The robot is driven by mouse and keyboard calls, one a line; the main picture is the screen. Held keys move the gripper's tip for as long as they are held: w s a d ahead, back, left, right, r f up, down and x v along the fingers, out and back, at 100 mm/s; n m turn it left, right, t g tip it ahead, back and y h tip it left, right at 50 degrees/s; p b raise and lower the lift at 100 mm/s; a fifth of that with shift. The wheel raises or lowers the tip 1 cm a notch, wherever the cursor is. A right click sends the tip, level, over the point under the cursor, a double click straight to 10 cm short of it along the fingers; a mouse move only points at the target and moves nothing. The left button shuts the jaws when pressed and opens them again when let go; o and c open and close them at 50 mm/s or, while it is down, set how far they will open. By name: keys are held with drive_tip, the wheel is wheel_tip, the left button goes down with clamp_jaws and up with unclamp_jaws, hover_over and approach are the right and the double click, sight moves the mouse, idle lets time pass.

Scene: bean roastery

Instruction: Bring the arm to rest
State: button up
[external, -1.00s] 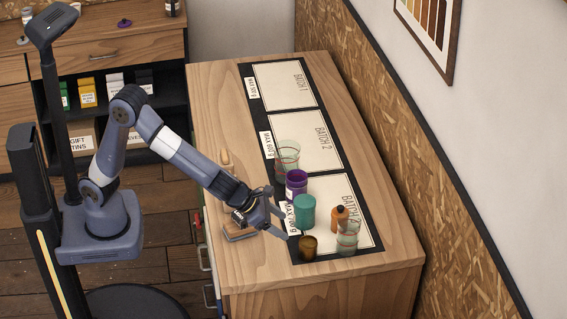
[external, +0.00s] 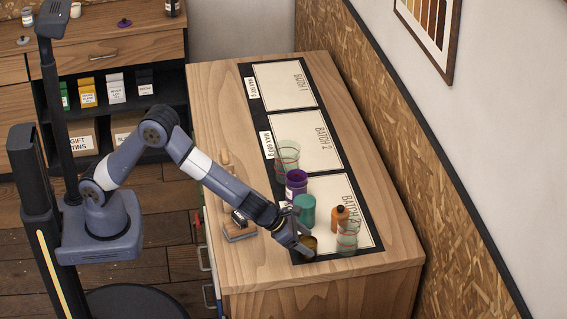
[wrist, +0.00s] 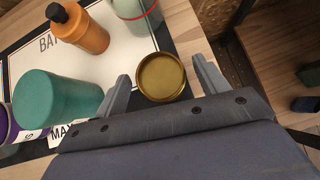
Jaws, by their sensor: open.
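My gripper (external: 297,232) is at the near end of the wooden counter, over the Batch 3 mat area. In the wrist view my gripper (wrist: 161,72) is open, with one finger on each side of a small round brass-brown cup (wrist: 162,78). The cup shows empty from above, and I cannot tell whether a finger touches it. In the external view the cup (external: 309,250) is partly hidden by my gripper. My arm is stretched out from its base, bent at the elbow and sloping down to the counter.
Close by stand a teal canister (external: 306,213), a purple container (external: 296,184), an orange bottle (external: 340,218) and a clear green-tinted cup (external: 347,240). Another clear cup (external: 287,158) stands farther back. The Batch 1 card (external: 284,87) is bare. A chipboard wall borders the right side.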

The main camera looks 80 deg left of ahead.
drive_tip(key=shift+x, duration=0.8)
drive_tip(key=shift+s, duration=0.1)
drive_tip(key=shift+r, duration=0.1)
